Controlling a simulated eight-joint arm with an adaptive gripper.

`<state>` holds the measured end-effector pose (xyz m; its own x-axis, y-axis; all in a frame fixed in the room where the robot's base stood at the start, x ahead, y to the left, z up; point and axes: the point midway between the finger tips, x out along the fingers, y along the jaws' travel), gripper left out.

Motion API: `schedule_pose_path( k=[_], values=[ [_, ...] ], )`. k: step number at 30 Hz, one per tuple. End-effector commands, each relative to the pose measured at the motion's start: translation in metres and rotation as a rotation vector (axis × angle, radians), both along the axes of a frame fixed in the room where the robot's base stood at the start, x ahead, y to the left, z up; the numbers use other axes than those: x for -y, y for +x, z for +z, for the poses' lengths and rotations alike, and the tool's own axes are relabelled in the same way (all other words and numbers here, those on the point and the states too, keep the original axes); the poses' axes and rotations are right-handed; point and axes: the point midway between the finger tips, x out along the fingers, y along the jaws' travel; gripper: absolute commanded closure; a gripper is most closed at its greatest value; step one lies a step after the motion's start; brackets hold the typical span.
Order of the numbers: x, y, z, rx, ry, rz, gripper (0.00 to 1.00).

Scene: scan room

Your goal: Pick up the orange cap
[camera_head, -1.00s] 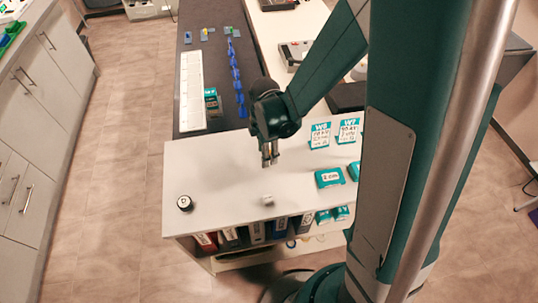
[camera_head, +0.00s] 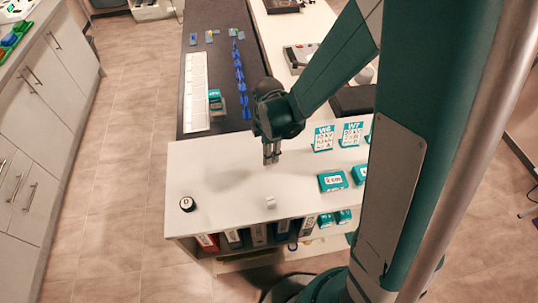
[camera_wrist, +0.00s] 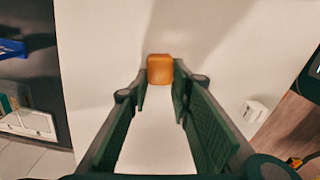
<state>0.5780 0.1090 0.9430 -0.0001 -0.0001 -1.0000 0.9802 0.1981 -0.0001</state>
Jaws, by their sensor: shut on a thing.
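The orange cap (camera_wrist: 160,69) is a small, rounded, box-like piece, seen between my fingertips in the wrist view. My gripper (camera_wrist: 159,78) is shut on it, with a dark green finger on each side. In the head view, my gripper (camera_head: 271,158) points down over the white tabletop (camera_head: 225,180). The cap cannot be made out there, and its height above the table is hard to tell.
A small white block (camera_head: 270,202) stands near the table's front edge, also in the wrist view (camera_wrist: 254,110). A round black-and-white item (camera_head: 187,204) is at the front left. Teal boxes (camera_head: 332,181) and cards (camera_head: 323,138) stand at right. A blue row (camera_head: 239,80) lies behind.

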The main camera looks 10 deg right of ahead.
Motion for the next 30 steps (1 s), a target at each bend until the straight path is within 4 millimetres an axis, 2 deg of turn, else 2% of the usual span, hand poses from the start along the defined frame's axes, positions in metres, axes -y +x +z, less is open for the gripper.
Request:
schedule_pose_path(
  k=[21, 30],
  values=[
    [0.0, 0.0, 0.075, 0.0, 0.0, 0.0, 0.85],
    [0.0, 0.0, 0.091, 0.0, 0.0, 0.0, 0.85]
  ],
)
